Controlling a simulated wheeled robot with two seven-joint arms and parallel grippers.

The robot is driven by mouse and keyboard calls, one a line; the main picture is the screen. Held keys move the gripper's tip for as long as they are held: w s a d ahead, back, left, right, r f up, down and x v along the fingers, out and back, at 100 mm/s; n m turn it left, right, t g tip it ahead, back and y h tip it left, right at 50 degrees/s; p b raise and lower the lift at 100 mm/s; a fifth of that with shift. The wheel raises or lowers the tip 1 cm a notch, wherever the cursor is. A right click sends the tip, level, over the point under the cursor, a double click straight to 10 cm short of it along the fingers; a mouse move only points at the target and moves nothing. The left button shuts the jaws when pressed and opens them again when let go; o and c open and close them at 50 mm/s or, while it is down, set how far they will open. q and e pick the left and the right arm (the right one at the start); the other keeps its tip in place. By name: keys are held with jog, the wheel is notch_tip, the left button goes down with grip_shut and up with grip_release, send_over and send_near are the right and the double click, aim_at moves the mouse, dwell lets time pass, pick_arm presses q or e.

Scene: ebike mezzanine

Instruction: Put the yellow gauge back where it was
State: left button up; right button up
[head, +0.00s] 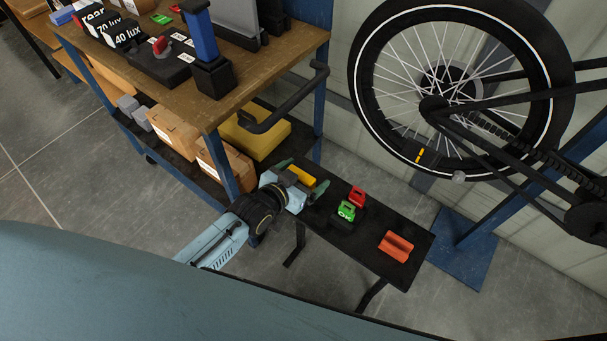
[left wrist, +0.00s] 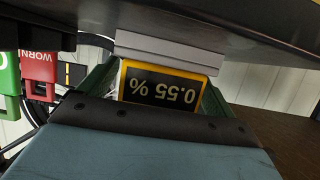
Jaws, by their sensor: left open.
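The yellow gauge (head: 302,175) is at the far left end of the black bench. In the left wrist view the gauge (left wrist: 163,87) has a yellow frame and a dark display reading 0.55 %, upside down. A pale grey bar (left wrist: 168,52) is right against it. My left gripper (head: 301,179) is open, with its green fingers on either side of the gauge. I cannot tell whether the fingers touch it, or whether it rests on the bench. My right gripper is not in view.
The black bench (head: 378,248) also holds a green gauge (head: 346,211), a red gauge (head: 357,196) and an orange block (head: 396,246). A wooden-topped cart (head: 290,52) stands behind at left. A bicycle wheel (head: 460,90) is at back right. The bench's front middle is clear.

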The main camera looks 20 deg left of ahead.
pick_arm(q)
jog(key=p+v, duration=0.2)
jog(key=v, duration=1)
jog(key=shift+r+p, duration=0.15)
jog(key=shift+p, duration=0.25)
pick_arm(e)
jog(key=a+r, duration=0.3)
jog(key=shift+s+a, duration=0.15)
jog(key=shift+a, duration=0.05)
pick_arm(q)
jog(key=s+a+f+g+y, duration=0.15)
jog(key=s+f, duration=0.25)
jog(key=f, duration=0.4)
jog(key=s+a+f+n+g+y, duration=0.1)
jog(key=s+a+f+g, duration=0.25)
jog(key=f, duration=0.45)
jog(key=s+a+f+g+y, duration=0.1)
jog(key=s+f, duration=0.4)
jog(key=f, duration=0.3)
jog(key=s+a+f+g, duration=0.1)
jog(key=s+f+g, duration=0.2)
jog(key=s, duration=0.7)
jog(key=s+a+f+g+y, duration=0.1)
jog(key=s+f+g, duration=0.1)
jog(key=s+f, duration=0.5)
jog(key=shift+s+g, duration=0.4)
jog(key=shift+s, duration=1.25)
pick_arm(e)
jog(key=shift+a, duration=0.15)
